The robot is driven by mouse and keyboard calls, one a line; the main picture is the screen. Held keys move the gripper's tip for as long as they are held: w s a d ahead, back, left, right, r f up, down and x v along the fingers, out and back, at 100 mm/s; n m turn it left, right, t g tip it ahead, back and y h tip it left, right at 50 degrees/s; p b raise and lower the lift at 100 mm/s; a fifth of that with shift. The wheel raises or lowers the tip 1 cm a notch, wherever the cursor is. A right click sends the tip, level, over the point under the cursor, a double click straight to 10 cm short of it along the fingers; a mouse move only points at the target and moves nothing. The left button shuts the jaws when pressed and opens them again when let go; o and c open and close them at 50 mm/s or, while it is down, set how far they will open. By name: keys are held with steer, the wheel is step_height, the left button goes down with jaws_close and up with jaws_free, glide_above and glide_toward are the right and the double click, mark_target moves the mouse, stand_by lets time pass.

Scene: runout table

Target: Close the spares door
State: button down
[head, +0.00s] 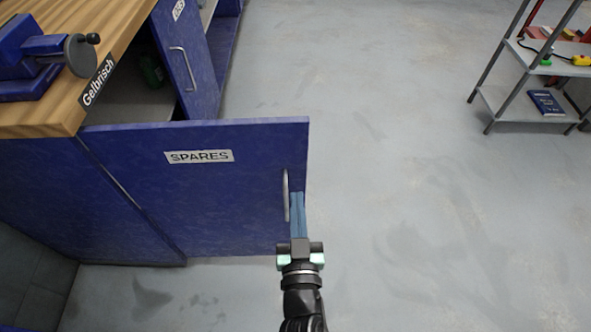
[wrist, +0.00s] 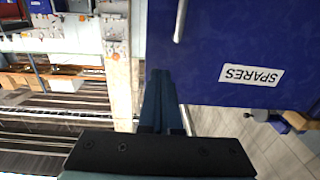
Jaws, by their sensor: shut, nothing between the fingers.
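The blue spares door (head: 215,210) carries a white SPARES label and stands swung wide open from the bench cabinet in the head view. Its silver bar handle (head: 286,195) is near the door's free right edge. My gripper (head: 298,200) is shut and empty, with its blue fingers beside the handle at that free edge. In the wrist view the door (wrist: 215,70) fills the upper right, and the handle (wrist: 180,20) shows above and right of the fingers (wrist: 160,90). I cannot tell whether the fingers touch the door.
The wooden bench top (head: 60,60) bears a blue vise (head: 40,60). Another blue door (head: 188,65) with a handle stands open behind, and a dark green object (head: 152,70) is inside the cabinet. A metal shelf rack (head: 500,95) stands far right. The grey floor right of the door is clear.

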mark_target(295, 160)
steer(key=w+b, duration=0.1)
steer(key=w, duration=0.7)
steer(key=shift+a, duration=0.15)
steer(key=shift+r, duration=0.1)
